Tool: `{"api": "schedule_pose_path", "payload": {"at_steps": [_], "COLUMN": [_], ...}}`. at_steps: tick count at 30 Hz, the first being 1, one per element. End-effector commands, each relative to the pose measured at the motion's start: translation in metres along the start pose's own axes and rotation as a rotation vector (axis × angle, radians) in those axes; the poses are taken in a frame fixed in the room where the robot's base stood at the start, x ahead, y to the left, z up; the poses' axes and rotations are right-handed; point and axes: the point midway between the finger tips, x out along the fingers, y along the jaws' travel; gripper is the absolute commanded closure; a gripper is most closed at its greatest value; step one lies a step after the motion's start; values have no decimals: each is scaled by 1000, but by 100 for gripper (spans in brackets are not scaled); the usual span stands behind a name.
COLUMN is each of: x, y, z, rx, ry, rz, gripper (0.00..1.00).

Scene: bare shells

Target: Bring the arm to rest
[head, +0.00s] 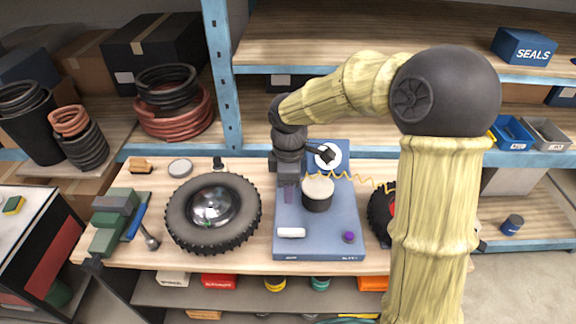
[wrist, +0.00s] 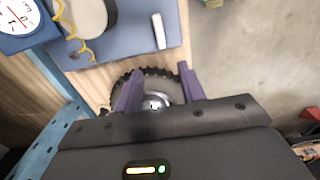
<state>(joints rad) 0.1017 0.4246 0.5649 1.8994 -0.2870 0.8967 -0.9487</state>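My arm reaches over the wooden workbench (head: 150,185), bent at a dark round joint. My gripper (head: 289,195) hangs pointing down over the left part of a blue board. In the wrist view my gripper (wrist: 159,80) shows two purple fingers spread apart, with nothing held between them. A black tyre with a silver hub (wrist: 158,98) lies beyond and below the fingers, partly hidden by the gripper body. In the head view the tyre (head: 181,225) lies on the bench left of my gripper.
The blue board (head: 290,240) carries a dial, a dark pot with a pale top (head: 317,195), a white cylinder (head: 291,232) and a purple knob (head: 349,237). A yellow coiled hose (head: 372,181) runs right. A blue rack post (head: 222,75) stands behind. My arm hides part of the bench's right side.

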Motion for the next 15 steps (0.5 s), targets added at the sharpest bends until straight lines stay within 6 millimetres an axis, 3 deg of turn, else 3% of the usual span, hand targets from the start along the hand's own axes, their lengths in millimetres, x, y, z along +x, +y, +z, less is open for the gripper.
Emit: {"api": "schedule_pose_path", "payload": {"at_steps": [8, 11, 15], "x": [4, 11, 22], "y": [-5, -18, -45], "z": [8, 24, 63], "rx": [66, 215, 576], "ry": [-3, -6, 10], "rz": [7, 23, 68], "gripper": [60, 60, 60]}}
